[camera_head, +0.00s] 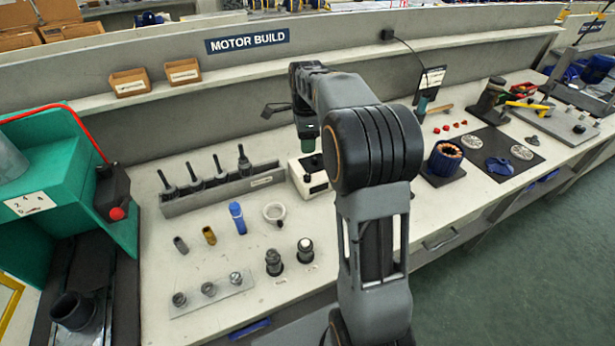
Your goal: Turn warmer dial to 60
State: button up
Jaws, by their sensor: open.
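A white box (296,178) that looks like the warmer stands on the bench, just left of my elbow and partly hidden behind it. A dark round part shows on its top, but I cannot make out a dial scale or its setting. My gripper (307,142) points down above the box, seen from behind at small size, and appears empty. I cannot tell whether its fingers touch the box. My large elbow joint covers the box's right side.
A rack of upright dark tools (215,185) stands left of the box. A copper-wound stator (445,159) stands right of my arm. A shelf ledge (240,73) runs behind.

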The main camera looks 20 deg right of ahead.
aim_at(307, 176)
jog(key=shift+m, duration=0.4)
jog(key=f, duration=1.4)
jog(key=shift+w+d+f, duration=0.1)
jog(key=shift+w+d, duration=0.15)
jog(key=shift+w, duration=0.05)
jog(key=shift+c, duration=0.3)
jog(key=c, duration=0.9)
